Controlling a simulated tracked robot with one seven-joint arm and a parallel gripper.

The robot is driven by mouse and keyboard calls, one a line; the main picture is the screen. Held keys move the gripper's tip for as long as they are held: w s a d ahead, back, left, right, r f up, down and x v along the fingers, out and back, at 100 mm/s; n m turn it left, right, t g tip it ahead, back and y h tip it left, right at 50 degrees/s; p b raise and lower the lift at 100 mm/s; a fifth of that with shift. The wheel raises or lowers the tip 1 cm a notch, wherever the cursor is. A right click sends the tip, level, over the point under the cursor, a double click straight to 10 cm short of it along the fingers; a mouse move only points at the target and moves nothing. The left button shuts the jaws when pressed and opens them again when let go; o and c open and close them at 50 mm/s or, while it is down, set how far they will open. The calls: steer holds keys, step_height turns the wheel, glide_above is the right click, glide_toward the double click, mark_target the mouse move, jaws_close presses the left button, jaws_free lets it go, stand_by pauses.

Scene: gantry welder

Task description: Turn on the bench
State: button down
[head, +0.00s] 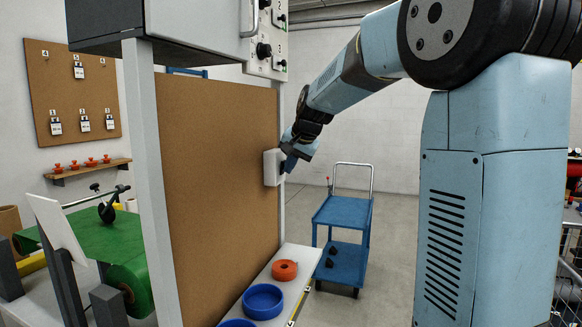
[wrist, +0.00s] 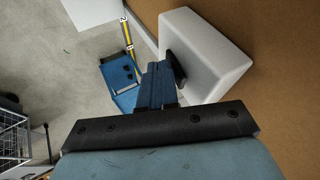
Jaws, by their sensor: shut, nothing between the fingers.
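A white box (head: 273,167) is fixed on the edge of the brown panel (head: 215,180) of the bench. It also shows large in the wrist view (wrist: 212,52), with a dark rocker-like part (wrist: 176,68) on its face. My gripper (head: 290,164) is at the face of this box. In the wrist view my gripper's blue fingers (wrist: 158,72) are shut together and empty, with their tips beside the dark part. They look touching or nearly so; I cannot tell which. The fingers partly cover the dark part.
A grey cabinet with knobs (head: 264,50) hangs above the panel. A shelf below holds blue bowls (head: 263,301) and an orange ring (head: 285,270). A blue trolley (head: 343,212) stands behind on open floor. A green roll (head: 130,285) lies at left.

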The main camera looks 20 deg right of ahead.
steer(key=shift+r, duration=0.7)
steer(key=shift+d, duration=0.1)
steer(key=s+d+r, duration=0.6)
steer(key=s, duration=0.3)
steer(key=shift+d, duration=0.3)
